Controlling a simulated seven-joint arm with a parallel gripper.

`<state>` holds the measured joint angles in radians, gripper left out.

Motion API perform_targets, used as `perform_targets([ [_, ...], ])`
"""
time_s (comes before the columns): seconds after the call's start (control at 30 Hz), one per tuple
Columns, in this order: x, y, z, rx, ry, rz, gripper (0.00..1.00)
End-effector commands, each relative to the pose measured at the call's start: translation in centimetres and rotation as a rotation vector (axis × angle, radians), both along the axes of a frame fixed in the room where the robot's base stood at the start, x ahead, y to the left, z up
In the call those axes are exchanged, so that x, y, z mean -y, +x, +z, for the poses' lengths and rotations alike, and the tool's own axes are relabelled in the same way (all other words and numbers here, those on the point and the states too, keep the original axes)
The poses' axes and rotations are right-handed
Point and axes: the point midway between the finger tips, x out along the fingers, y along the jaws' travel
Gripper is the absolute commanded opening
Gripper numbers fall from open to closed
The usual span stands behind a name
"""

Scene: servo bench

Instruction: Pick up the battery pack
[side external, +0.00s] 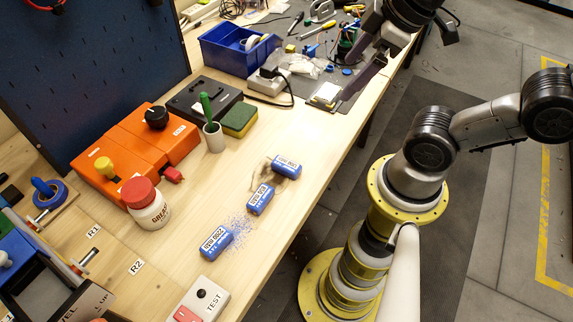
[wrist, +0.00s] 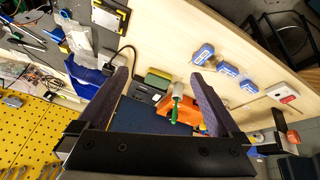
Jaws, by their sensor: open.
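Three blue battery packs with white lettering lie in a loose diagonal row on the wooden bench: a far one (side external: 286,166), a middle one (side external: 260,199) and a near one (side external: 217,241). In the wrist view they lie to the upper right, beyond my right-hand finger: one (wrist: 203,54), another (wrist: 228,69) and a third (wrist: 249,87). My gripper (wrist: 160,73) is open and empty, its two purple-grey fingers wide apart. In the side view it hangs above the far end of the bench (side external: 362,72), well away from the packs.
A green-handled tool stands in a white cup (side external: 214,138) beside a sponge (side external: 240,119). Orange boxes (side external: 120,150), a red-capped jar (side external: 146,205) and a TEST box (side external: 202,299) stand nearby. A blue bin (side external: 225,58) and a cluttered grey mat lie at the far end. Bench around the packs is mostly clear.

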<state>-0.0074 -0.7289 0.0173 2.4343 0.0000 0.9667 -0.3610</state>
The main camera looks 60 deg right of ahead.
Motion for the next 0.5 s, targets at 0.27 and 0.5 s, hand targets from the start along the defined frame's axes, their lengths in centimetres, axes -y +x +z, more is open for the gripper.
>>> perform_targets([
  [0.27,-4.9,4.7,0.3,-0.231,-0.227,0.808,1.00],
  [0.5,-10.3,6.7,-2.2,-0.372,-0.270,1.144,1.00],
])
